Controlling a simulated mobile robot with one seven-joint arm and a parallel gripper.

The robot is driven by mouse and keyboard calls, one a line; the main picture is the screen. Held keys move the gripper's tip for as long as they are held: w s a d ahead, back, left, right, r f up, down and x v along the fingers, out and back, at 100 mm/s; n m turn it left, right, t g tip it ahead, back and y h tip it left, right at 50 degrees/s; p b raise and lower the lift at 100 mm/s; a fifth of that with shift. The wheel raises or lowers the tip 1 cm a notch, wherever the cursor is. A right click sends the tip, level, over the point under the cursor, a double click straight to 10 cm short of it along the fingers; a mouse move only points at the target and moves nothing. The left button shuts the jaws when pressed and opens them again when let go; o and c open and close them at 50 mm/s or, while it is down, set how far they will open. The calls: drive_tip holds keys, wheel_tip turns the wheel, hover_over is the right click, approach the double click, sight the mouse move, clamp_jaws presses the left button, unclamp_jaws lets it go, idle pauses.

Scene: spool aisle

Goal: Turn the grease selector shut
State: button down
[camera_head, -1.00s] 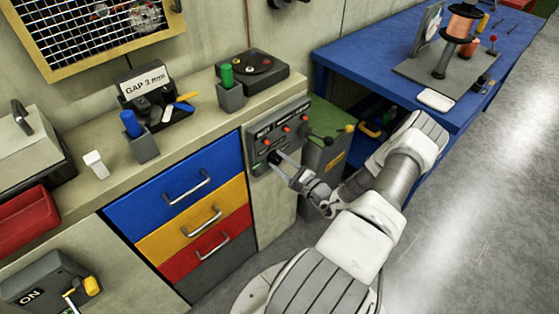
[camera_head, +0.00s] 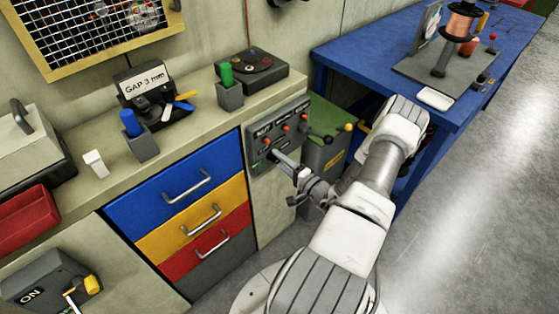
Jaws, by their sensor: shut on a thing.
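A grey control panel (camera_head: 292,127) on the front of the counter carries a row of small red knobs and lettering too small to read. My gripper (camera_head: 276,157) reaches the panel's lower left and is shut on a small dark knob there, which I take as the grease selector. The fingers now show nearly edge-on and cover most of the knob. Its pointer and setting are hidden.
Blue, yellow and red drawers (camera_head: 176,186) with metal handles lie left of the panel. A green-topped box (camera_head: 326,152) and a yellow-tipped lever (camera_head: 347,127) stand close to its right. The blue bench (camera_head: 385,45) is behind my arm. Grey floor is free at right.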

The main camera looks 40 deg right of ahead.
drive_tip(key=shift+n, duration=0.8)
drive_tip(key=shift+c, duration=2.1)
unclamp_jaws()
drive_tip(key=shift+s, duration=0.15)
drive_tip(key=s+d, duration=0.1)
drive_tip(key=s, duration=1.6)
drive_tip(key=shift+d, duration=0.2)
